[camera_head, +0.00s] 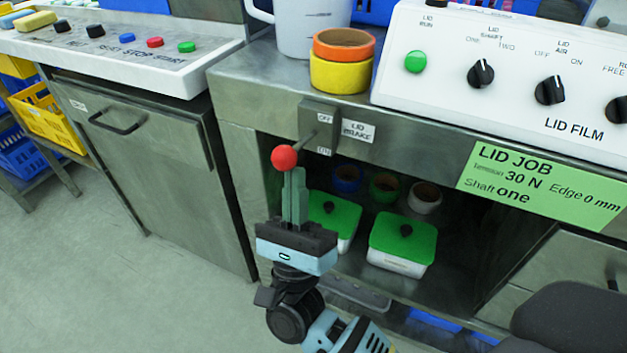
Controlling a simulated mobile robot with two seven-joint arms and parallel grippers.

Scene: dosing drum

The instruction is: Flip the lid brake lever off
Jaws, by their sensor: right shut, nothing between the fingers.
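The lid brake lever is a thin rod with a red ball knob (284,158), coming out of a grey switch box (319,125). The box has an OFF label at the top and an ON label at the bottom, and a LID BRAKE label (358,131) beside it. The lever slants down to the left, with its knob near the height of the ON label. My right gripper (294,175) is shut and empty, pointing up, with its green fingertips just below the knob. I cannot tell whether they touch it. My left gripper is not in view.
An orange and a yellow tape roll (338,76) sit on the counter above. The open shelf below holds green-lidded tubs (405,240) and several rolls. A white LID FILM panel (500,65) with knobs stands at the right. Floor (120,280) at the left is clear.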

